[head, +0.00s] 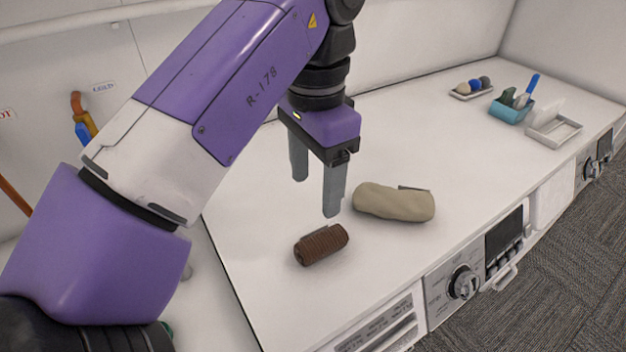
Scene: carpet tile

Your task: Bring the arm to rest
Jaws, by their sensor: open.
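My gripper (316,196) is at the end of my purple and white arm, pointing down over the white worktop in the head view. Its two grey fingers are apart with nothing between them. A brown ridged roll (321,245) lies on the worktop just below and in front of the fingertips. A beige rounded bundle (392,203) lies just to the right of the fingers, with a small dark strip on its top. The fingertips look to be above the worktop, apart from both things.
Knobs and panels (464,283) line the front. The middle right is clear.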

